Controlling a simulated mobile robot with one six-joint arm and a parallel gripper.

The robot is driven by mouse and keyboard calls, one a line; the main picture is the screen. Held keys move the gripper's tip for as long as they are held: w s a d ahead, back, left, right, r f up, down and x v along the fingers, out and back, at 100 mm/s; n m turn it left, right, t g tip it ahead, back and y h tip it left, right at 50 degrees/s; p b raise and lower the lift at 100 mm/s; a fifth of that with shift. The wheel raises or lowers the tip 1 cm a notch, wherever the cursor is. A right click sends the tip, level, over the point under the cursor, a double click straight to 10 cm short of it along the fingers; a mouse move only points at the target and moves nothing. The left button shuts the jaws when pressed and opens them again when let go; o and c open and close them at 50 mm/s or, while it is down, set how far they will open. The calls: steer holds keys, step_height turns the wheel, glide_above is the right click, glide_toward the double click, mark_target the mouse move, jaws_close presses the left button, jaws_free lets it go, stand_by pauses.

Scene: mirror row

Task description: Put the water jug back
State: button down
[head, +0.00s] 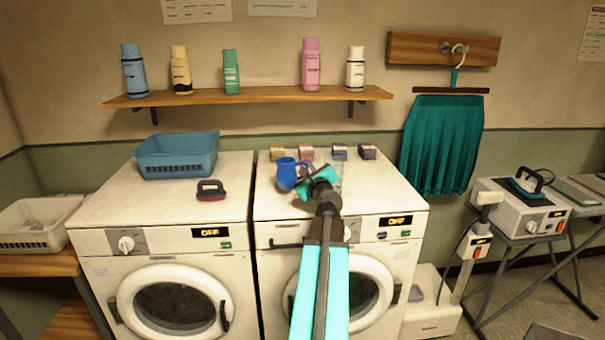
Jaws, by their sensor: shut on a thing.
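A blue jug (287,174) is over the top of the right washing machine, upright, with its handle on its right side. My gripper (308,181) is at the jug's right side, shut on its handle; the dark and teal fingers partly hide the handle. I cannot tell whether the jug's base touches the machine top. A clear, see-through item (337,174), hard to make out, shows just right of my gripper and is partly hidden by it.
Several small boxes (339,152) line the back of the right washer (385,200). A blue basket (177,155) and dark-handled brush (210,190) sit on the left washer (110,205). Bottles stand on a wall shelf (270,95). An iron (527,184) is at right.

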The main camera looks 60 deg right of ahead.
steer(key=shift+w+d, duration=0.3)
steer(key=shift+w, duration=0.1)
steer(key=shift+w, duration=0.15)
steer(key=shift+w+d+f, duration=0.15)
steer(key=shift+w+f, duration=0.1)
steer(key=shift+f, duration=0.35)
steer(key=shift+w+d+f, duration=0.15)
steer(key=shift+w+f, duration=0.05)
steer(key=shift+f, duration=1)
steer(key=shift+f, duration=0.15)
steer(key=c, duration=1.8)
jaws_free()
steer(key=shift+c, duration=0.2)
steer(key=shift+a, duration=0.1)
